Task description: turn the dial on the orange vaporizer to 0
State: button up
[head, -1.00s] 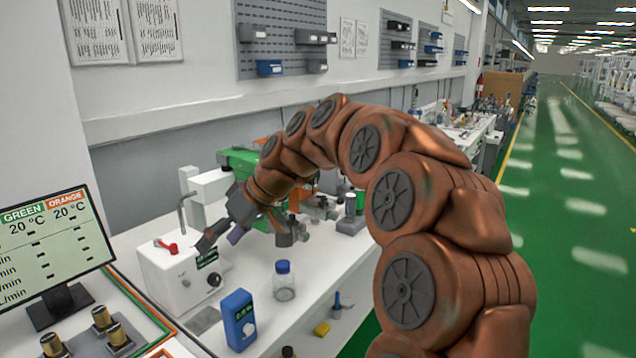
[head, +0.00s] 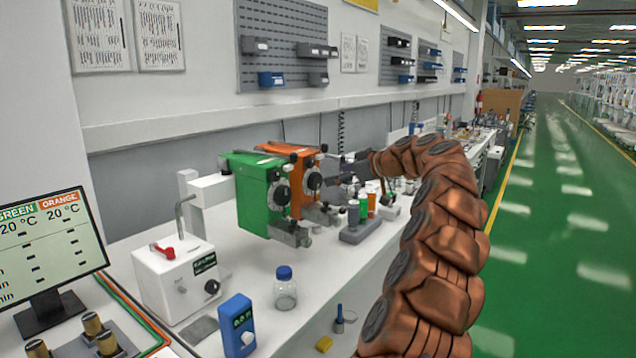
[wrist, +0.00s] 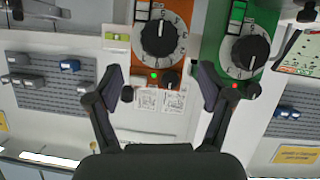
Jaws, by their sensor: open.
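The dial's setting is too small to read surely. A lit green lamp (wrist: 154,76) sits beside a small black knob (wrist: 170,77). My gripper (wrist: 160,84) is open and empty, its fingers apart on either side of the orange body's lower part in the picture.
The green vaporizer's dial (wrist: 248,52) is close to the right finger in the wrist view, with a red lamp (wrist: 235,86). A white box (head: 178,280), a blue device (head: 237,325), a blue-capped bottle (head: 285,292) and a grey holder (head: 361,230) stand on the bench.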

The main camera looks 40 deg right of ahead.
aim_at(318, 180)
jog(key=p+x, duration=0.1)
jog(key=x, duration=0.6)
jog(key=shift+w+f, duration=0.1)
jog(key=c, duration=1.2)
